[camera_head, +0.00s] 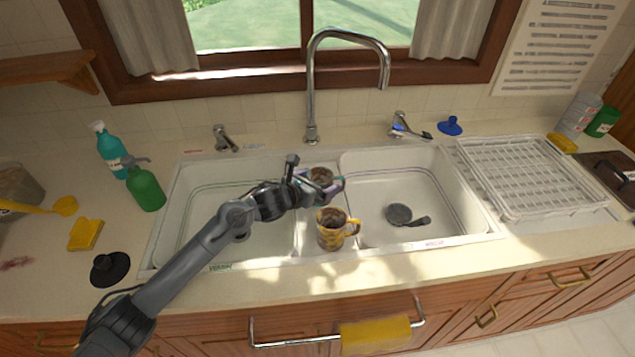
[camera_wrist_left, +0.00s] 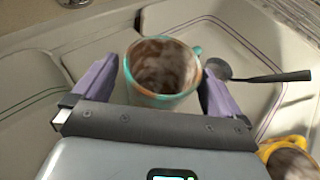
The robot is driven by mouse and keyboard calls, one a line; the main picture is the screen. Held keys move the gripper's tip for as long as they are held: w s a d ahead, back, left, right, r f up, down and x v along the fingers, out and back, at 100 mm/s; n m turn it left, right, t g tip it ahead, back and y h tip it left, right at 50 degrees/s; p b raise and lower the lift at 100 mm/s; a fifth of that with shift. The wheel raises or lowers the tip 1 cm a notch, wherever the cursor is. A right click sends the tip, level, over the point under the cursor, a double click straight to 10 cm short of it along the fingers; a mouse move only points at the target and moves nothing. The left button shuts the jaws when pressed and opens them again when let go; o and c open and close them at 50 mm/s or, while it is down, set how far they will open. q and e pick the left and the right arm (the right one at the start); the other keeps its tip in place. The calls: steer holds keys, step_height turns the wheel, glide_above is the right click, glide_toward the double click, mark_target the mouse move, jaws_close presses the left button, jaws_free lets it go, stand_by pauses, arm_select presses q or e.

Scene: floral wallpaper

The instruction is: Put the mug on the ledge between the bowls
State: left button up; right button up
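A mug with a brown inside and a teal rim (camera_head: 320,174) stands at the ledge between the sink bowls, toward the back. It also shows upright in the left wrist view (camera_wrist_left: 160,75). My left gripper (camera_head: 322,187) is at this mug, its purple fingers spread on either side, with narrow gaps showing beside it. The mug's lower part is hidden by the gripper. A yellow patterned mug (camera_head: 331,232) stands upright at the front of the ledge (camera_head: 306,238); part of it shows in the left wrist view (camera_wrist_left: 288,158). My right gripper is not in view.
The left bowl (camera_head: 225,205) looks empty. A dark strainer or ladle (camera_head: 399,214) lies in the right bowl (camera_head: 370,177). The tall faucet (camera_head: 312,100) stands behind the ledge. A white dish rack (camera_head: 530,175) is at the right, and green (camera_head: 146,187) and teal bottles (camera_head: 110,150) at the left.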

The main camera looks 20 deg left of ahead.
arm_select(q)
steer(key=shift+r, duration=0.25)
steer(key=p+v, duration=0.2)
steer(key=v, duration=1)
steer(key=shift+f, duration=0.1)
